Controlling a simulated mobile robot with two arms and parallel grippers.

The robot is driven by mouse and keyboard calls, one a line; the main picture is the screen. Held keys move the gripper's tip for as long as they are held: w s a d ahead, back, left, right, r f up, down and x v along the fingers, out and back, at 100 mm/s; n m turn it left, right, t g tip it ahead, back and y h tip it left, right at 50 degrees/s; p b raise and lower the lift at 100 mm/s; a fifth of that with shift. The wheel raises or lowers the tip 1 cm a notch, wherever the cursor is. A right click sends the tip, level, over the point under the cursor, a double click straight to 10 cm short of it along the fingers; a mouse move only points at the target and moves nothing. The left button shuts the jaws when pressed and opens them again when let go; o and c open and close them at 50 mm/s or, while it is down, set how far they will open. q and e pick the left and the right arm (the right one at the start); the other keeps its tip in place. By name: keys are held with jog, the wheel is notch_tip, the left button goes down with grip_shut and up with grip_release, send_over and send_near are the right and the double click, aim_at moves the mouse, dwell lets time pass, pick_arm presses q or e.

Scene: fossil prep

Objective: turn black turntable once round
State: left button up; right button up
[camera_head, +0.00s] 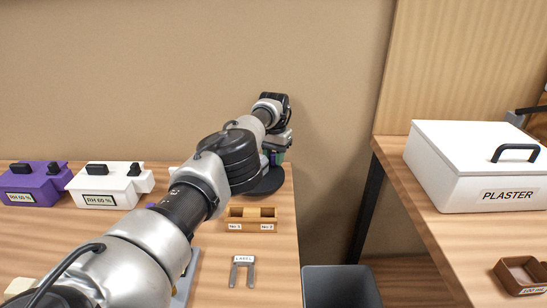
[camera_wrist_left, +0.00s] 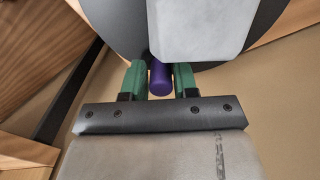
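The black turntable (camera_head: 265,184) is a dark round disc at the far right corner of the left table, partly hidden by my left arm. In the left wrist view the turntable (camera_wrist_left: 105,20) fills the top, with a pale block (camera_wrist_left: 195,28) over it. A purple upright peg (camera_wrist_left: 160,78) stands at its near edge. In the head view the left gripper (camera_head: 275,155) is small and partly hidden over the turntable. My right gripper is not in view.
A wooden two-slot holder (camera_head: 252,224) and a grey label fork (camera_head: 242,270) lie nearer on the table. White (camera_head: 105,190) and purple (camera_head: 36,190) boxes stand at left. A dark bin (camera_head: 340,285) stands between the tables. A white plaster box (camera_head: 465,185) is on the right table.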

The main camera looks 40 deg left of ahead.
pick_arm(q)
jog(key=o, duration=0.3)
jog(key=shift+r, duration=0.15)
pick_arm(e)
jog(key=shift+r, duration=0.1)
pick_arm(q)
jog(key=shift+r+p, duration=0.4)
jog(key=shift+p, duration=0.05)
notch_tip(320, 180, up, 3)
jog(key=shift+f+p, duration=0.1)
jog(key=shift+p, duration=1.05)
notch_tip(320, 180, up, 7)
jog(key=p, duration=0.6)
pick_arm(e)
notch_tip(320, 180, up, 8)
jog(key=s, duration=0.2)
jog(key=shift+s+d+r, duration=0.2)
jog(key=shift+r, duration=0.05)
